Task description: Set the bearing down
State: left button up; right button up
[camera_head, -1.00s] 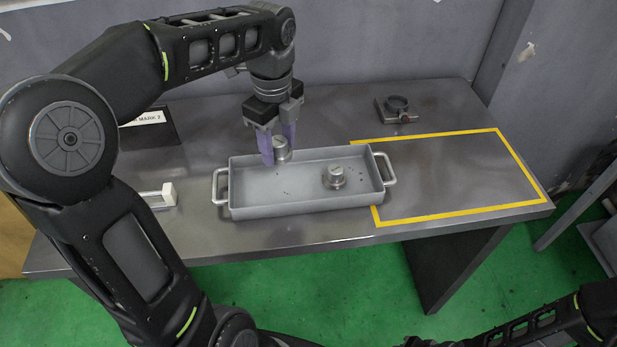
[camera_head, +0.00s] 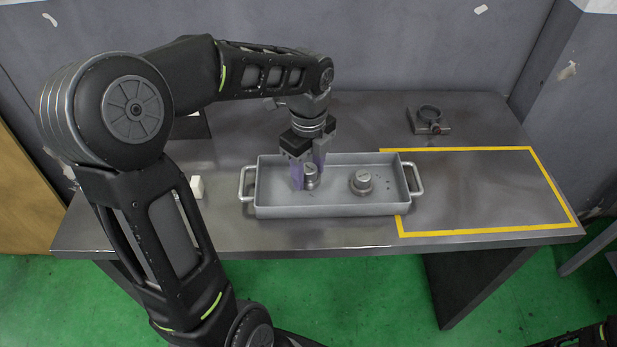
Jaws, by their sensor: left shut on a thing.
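My left gripper (camera_head: 309,179) has purple-tinted fingers pointing down and is shut on a silver, stepped round bearing (camera_head: 311,175). The gripper and this bearing are over the left-middle part of the grey tray (camera_head: 325,211), at the height of its interior. I cannot tell whether the bearing touches the tray floor. A second, similar bearing (camera_head: 361,184) stands upright in the tray, to the right of the held one and apart from it. My right gripper is out of view.
A yellow-outlined area (camera_head: 490,195) on the table is empty, right of the tray. A small fixture with a ring (camera_head: 430,118) stands at the back right. A white block (camera_head: 197,187) is left of the tray, whose two handles stick out sideways.

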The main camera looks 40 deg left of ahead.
aim_at(309, 180)
pick_arm(q)
jog(key=shift+f, duration=1.35)
jog(key=shift+f, duration=0.2)
jog(key=o, duration=1.5)
jog(key=shift+c, duration=0.2)
jog(key=shift+r, duration=0.1)
notch_tip(309, 180, up, 12)
jog(key=shift+r, duration=0.15)
